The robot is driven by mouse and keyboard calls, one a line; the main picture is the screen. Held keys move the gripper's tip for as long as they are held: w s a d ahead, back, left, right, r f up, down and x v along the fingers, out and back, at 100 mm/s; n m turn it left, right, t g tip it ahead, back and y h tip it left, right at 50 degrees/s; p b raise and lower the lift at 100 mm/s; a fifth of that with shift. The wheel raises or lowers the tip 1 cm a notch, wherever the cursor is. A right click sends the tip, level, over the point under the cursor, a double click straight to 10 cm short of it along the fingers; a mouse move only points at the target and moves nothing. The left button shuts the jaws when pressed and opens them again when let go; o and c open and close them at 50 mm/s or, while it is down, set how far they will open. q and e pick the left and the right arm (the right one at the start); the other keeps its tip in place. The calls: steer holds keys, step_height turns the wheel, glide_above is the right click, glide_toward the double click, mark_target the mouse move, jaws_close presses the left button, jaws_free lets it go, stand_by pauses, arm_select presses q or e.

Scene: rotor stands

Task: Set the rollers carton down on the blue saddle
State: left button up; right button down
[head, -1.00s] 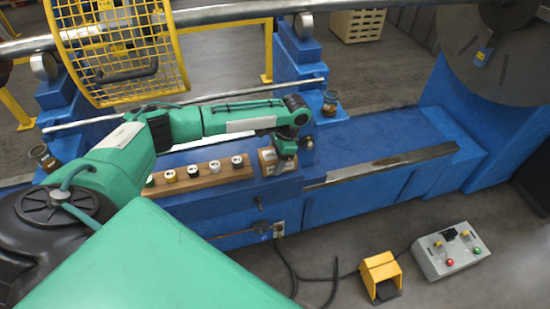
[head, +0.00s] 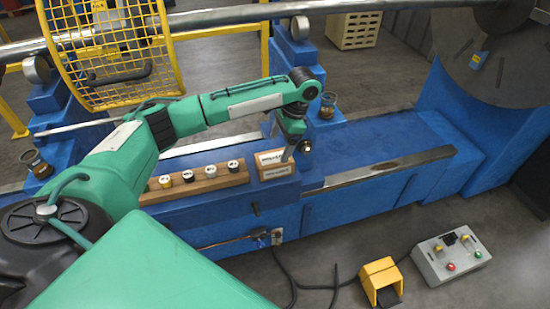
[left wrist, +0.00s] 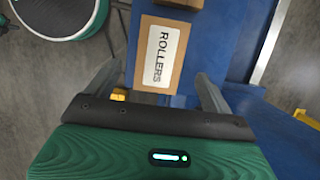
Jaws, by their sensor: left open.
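The rollers carton (head: 271,170) is a small brown box with white labels. It rests on the blue saddle (head: 281,196), at the right end of a wooden rack. In the left wrist view the carton (left wrist: 143,60) lies upright-faced below the gripper, its ROLLERS label readable. My left gripper (head: 288,155) is above the carton, open and empty. In the left wrist view the fingers (left wrist: 158,82) stand apart on either side of the carton's near end, clear of it. My right gripper is not in view.
A wooden rack (head: 209,184) with several black, white and yellow pieces lies left of the carton. A metal-edged blue bed (head: 385,140) runs right. A yellow mesh guard (head: 108,55) and a long steel bar stand behind. A yellow pedal (head: 380,282) and control box (head: 449,257) are on the floor.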

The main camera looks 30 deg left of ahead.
arm_select(q)
steer(key=shift+v, duration=1.7)
steer(key=d+f+t+h, duration=0.4)
steer(key=d+f, duration=0.1)
steer(key=d, duration=0.7)
steer(key=d+f+t+h, duration=0.4)
steer(key=d+f+t, duration=0.15)
steer(key=d, duration=0.75)
steer(key=s+a+f+n+y, duration=0.1)
steer(key=s+a+f, duration=0.25)
steer(key=f, duration=0.75)
steer(key=s+a+f+n+g+y, duration=0.1)
steer(key=s+a+f+n, duration=0.3)
steer(key=f, duration=0.7)
steer(key=s+a+f+m+y, duration=0.15)
steer(key=a+f, duration=0.35)
steer(key=f, duration=0.6)
steer(key=s+a+f+n+g+y, duration=0.1)
steer(key=s+a+f, duration=0.1)
steer(key=s+f, duration=0.7)
steer(key=s+a+f+n+g+y, duration=0.1)
steer(key=s+a+f+g, duration=0.15)
steer(key=s+f, duration=0.8)
steer(key=s, duration=1.1)
steer(key=s+a+f+g, duration=0.1)
steer(key=s+f, duration=0.2)
steer(key=s, duration=1)
steer(key=shift+s+a, duration=0.2)
steer(key=shift+a, duration=0.05)
